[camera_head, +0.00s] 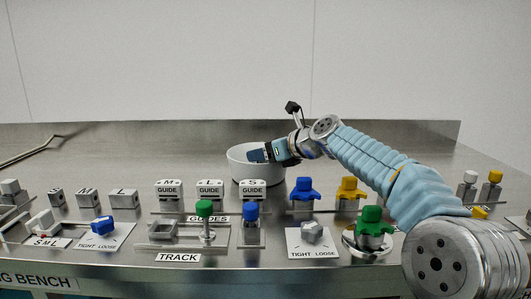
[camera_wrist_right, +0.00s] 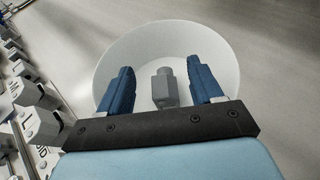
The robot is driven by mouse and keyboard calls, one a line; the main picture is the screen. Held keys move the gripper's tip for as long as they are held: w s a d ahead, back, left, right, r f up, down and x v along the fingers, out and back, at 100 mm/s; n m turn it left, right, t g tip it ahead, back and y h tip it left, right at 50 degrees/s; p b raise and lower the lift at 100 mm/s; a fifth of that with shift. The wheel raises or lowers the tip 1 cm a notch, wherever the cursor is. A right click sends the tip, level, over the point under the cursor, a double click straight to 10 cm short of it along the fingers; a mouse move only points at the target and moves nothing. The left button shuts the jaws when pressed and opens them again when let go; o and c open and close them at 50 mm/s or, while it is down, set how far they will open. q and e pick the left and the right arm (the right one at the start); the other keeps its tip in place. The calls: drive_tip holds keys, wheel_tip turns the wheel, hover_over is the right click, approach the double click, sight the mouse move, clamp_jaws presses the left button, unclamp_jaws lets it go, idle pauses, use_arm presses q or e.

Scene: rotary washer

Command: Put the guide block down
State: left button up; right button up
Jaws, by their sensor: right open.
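A grey block, which looks like the guide block (camera_wrist_right: 164,90), is inside the white bowl (camera_head: 236,165). In the right wrist view it lies between my two blue fingers, with a gap on each side. The bowl (camera_wrist_right: 228,75) surrounds it there. My right gripper (camera_head: 256,154) is open and reaches down over the bowl's rim. It also shows in the wrist view (camera_wrist_right: 162,85). The block is hidden by the bowl in the head view. My left gripper is out of view.
Signs marked GUIDE (camera_head: 210,189) stand in front of the bowl. Small grey blocks (camera_head: 88,197) stand at left. Blue (camera_head: 305,190), yellow (camera_head: 349,190) and green (camera_head: 371,220) knobs stand to the right, near my arm. The steel bench behind the bowl is clear.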

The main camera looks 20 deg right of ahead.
wheel_tip(320, 180, up, 3)
drive_tip(key=p, duration=0.3)
wheel_tip(320, 180, up, 2)
drive_tip(key=shift+r+p, duration=0.1)
drive_tip(key=shift+p, duration=0.25)
drive_tip(key=shift+r, duration=0.95)
